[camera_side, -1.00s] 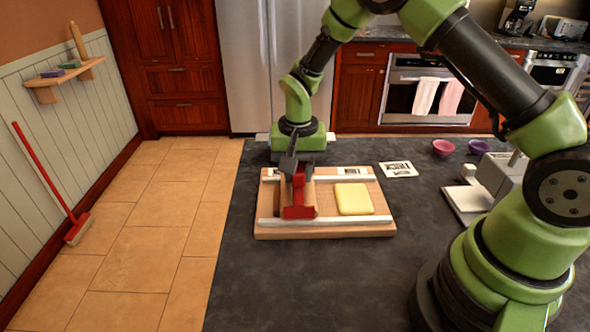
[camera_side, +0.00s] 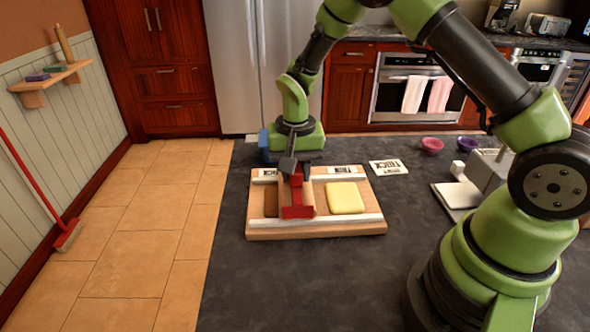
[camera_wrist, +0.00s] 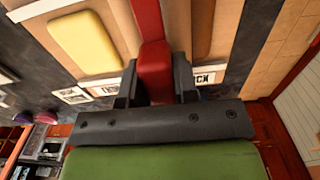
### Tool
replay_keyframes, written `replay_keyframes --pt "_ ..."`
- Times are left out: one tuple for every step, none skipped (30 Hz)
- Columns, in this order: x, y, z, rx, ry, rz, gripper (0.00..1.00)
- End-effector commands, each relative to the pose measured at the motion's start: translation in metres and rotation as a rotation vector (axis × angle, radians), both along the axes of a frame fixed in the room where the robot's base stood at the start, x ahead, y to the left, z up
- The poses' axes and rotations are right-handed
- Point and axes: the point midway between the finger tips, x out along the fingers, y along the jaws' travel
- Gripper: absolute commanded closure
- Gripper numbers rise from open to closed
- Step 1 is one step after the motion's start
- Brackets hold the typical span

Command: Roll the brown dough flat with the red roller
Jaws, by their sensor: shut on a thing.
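The red roller (camera_side: 298,211) stands over the left half of a wooden board (camera_side: 316,231). My gripper (camera_side: 292,167) is shut on its red handle, which also shows between the dark fingers in the wrist view (camera_wrist: 154,65). The brown dough (camera_side: 271,203) lies on the board at the left of the roller, partly hidden by it. It also shows beside the handle in the wrist view (camera_wrist: 203,25). I cannot tell whether the roller touches the dough.
A yellow slab (camera_side: 345,198) lies on the board right of the roller. White strips (camera_side: 350,221) run along the board's edges. A printed card (camera_side: 388,167), a red bowl (camera_side: 432,145) and a grey machine (camera_side: 487,168) are to the right. The counter in front is clear.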

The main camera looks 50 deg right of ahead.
Motion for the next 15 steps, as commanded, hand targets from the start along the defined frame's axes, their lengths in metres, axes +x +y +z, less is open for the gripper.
replay_keyframes --pt "0.002 0.001 0.003 0.0 -0.004 0.002 0.96" --pt "0.003 0.002 0.005 -0.001 -0.005 0.002 0.96" --pt "0.004 0.003 0.008 -0.001 -0.005 0.002 0.96" --pt "0.005 0.003 0.011 -0.001 -0.006 0.003 0.96" --pt "0.005 0.004 0.013 -0.001 -0.006 0.003 0.96" --pt "0.006 0.005 0.016 -0.001 -0.006 0.002 0.96" --pt "0.007 0.006 0.018 -0.001 -0.006 0.002 0.96" --pt "0.008 0.007 0.021 0.0 -0.006 0.001 0.96" --pt "0.009 0.008 0.024 0.0 -0.007 0.001 0.96" --pt "0.01 0.009 0.026 0.0 -0.006 0.001 0.96" --pt "0.011 0.009 0.028 0.0 -0.006 0.001 0.96" --pt "0.012 0.011 0.031 -0.001 -0.005 0.002 0.96" --pt "0.012 0.011 0.034 -0.001 -0.005 0.002 0.96" --pt "0.013 0.012 0.036 -0.001 -0.006 0.002 0.96" --pt "0.014 0.013 0.039 -0.001 -0.006 0.002 0.96"
